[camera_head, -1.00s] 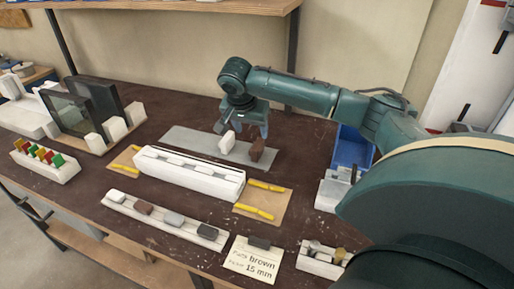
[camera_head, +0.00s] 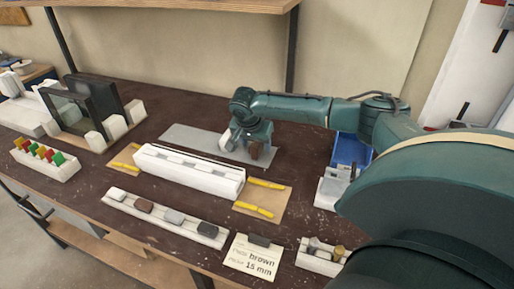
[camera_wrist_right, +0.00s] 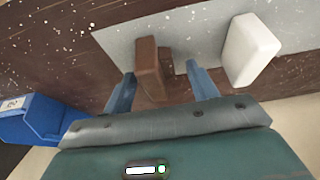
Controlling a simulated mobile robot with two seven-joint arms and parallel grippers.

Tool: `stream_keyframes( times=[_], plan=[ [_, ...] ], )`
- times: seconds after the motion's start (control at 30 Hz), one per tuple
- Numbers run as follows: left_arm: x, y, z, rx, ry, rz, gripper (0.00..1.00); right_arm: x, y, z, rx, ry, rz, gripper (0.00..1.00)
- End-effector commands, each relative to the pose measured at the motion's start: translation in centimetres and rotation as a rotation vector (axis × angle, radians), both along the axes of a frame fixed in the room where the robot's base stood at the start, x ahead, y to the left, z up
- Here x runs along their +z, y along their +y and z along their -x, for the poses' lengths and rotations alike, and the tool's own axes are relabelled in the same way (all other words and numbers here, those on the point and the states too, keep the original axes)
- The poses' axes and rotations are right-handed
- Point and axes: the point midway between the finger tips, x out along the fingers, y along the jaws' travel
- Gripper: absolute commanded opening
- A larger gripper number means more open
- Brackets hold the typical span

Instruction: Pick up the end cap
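A brown end cap (camera_head: 255,151) stands at the right part of a grey sheet (camera_head: 188,137) on the dark bench; it also shows in the right wrist view (camera_wrist_right: 148,62). A white end cap (camera_head: 226,140) stands to its left and shows at the right of the wrist view (camera_wrist_right: 249,50). My right gripper (camera_head: 252,143) is low over the brown cap. In the wrist view its two blue fingers (camera_wrist_right: 161,90) are apart, one on each side of the brown cap, with gaps visible. My left gripper is not in view.
A white clamp profile (camera_head: 190,172) lies in front of the sheet. A rail with several small caps (camera_head: 165,217) and a card reading brown, 15 mm (camera_head: 250,260) are nearer. A blue bin (camera_head: 351,150) stands right, dark panels (camera_head: 92,100) left.

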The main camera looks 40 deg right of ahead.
Motion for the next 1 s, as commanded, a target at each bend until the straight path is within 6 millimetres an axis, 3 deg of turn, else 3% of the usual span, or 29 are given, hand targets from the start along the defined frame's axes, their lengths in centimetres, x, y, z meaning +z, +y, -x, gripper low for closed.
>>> stream_keyframes(
  times=[0.57, 0.83, 1.0],
  plan=[
    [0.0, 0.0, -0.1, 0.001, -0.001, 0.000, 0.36, 0.0, 0.0, 0.0, 0.000, 0.000, 0.000, 0.12],
    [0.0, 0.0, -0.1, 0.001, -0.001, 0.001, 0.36, 0.3, 0.0, 0.0, 0.000, 0.000, 0.000, 0.10],
    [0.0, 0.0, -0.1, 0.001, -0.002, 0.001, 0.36, 2.5, 0.0, -0.1, 0.001, -0.003, 0.000, 0.10]
  ],
)
